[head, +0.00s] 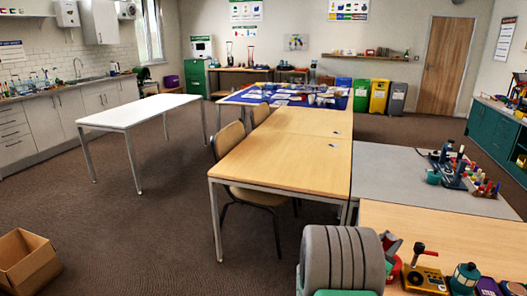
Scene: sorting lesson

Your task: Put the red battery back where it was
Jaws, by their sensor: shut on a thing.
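I cannot make out the red battery for certain. A red object (393,270) shows at the lower right, partly hidden behind a large grey ribbed round shape close to the camera. Small red, yellow and other coloured pieces (487,188) stand at the right end of the grey table (385,180), too small to tell apart. My gripper is not in view, so what it holds is hidden from me.
On the near wooden table (450,235) are a yellow box with a black lever (424,280) and a green lantern (465,277). A chair (228,140) stands left of the wooden tables. A cardboard box (27,262) lies lower left. The carpet between is clear.

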